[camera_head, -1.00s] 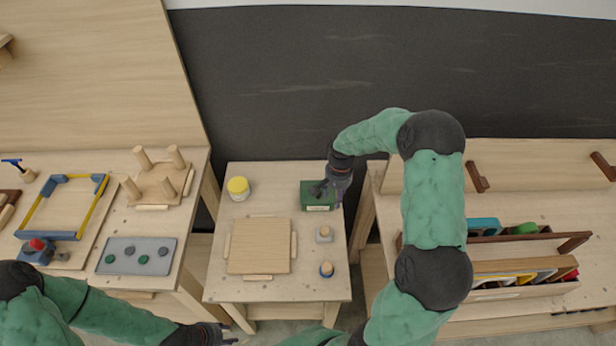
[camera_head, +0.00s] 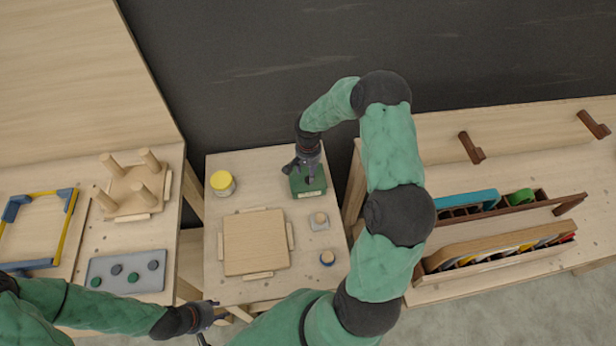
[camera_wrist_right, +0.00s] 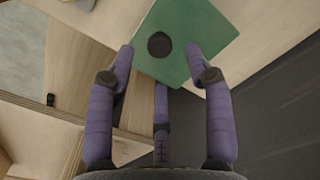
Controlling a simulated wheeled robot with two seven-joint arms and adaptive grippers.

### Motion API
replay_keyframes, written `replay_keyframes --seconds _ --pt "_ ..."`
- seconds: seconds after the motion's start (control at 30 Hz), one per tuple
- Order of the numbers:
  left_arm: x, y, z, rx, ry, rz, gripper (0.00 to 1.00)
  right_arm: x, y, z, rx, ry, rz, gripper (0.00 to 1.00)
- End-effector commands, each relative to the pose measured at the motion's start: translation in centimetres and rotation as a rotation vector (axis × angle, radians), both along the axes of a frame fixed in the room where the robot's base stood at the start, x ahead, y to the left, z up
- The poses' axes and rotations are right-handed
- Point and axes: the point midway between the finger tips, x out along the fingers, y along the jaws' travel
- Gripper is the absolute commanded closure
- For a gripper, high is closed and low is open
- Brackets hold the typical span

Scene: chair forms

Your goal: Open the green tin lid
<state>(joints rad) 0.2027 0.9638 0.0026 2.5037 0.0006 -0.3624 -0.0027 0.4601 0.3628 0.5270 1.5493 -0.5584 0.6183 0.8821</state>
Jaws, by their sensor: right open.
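The green tin (camera_head: 314,189) stands at the back right of the small middle table. In the right wrist view its green lid (camera_wrist_right: 200,28) shows from above, with a round dark knob (camera_wrist_right: 159,44) on it. My right gripper (camera_head: 300,170) is over the tin. In the right wrist view the right gripper (camera_wrist_right: 160,62) is open, with its fingertips spread on either side of the knob and apart from it. The lid looks closed. My left gripper (camera_head: 210,312) is low at the front left, off the small table's front edge; its fingers are too small to read.
On the small table (camera_head: 222,292) are a yellow-lidded jar (camera_head: 222,184), a square wooden board (camera_head: 254,242) and two small knobbed pieces, one grey (camera_head: 319,222), one round (camera_head: 327,258). A rack (camera_head: 500,253) stands on the right bench; an upturned stool form (camera_head: 131,196) stands left.

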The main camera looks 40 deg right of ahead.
Motion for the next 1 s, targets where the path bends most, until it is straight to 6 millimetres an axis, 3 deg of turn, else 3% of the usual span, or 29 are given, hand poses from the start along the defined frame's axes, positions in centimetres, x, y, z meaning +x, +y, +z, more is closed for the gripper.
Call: replay_keyframes --seconds 0.1,0.3,0.67,0.87,1.0 --pt "0.0 0.0 -0.2 0.000 -0.001 0.000 0.60 0.0 0.0 -2.0 0.001 0.001 0.000 0.48" --pt "0.0 0.0 -0.4 0.000 -0.001 0.000 0.60 0.0 -0.1 -3.9 -0.001 -0.001 -0.001 0.48" --pt "0.0 0.0 -0.4 0.000 -0.001 0.000 0.60 0.0 0.0 -4.3 0.000 -0.001 0.000 0.48" --pt "0.0 0.0 -0.4 0.000 -0.001 0.000 0.60 0.0 0.0 -4.3 -0.001 -0.001 0.000 0.98" --pt "0.0 0.0 -0.4 0.000 -0.001 0.000 0.60 0.0 0.0 -4.3 0.000 -0.001 0.000 1.00"
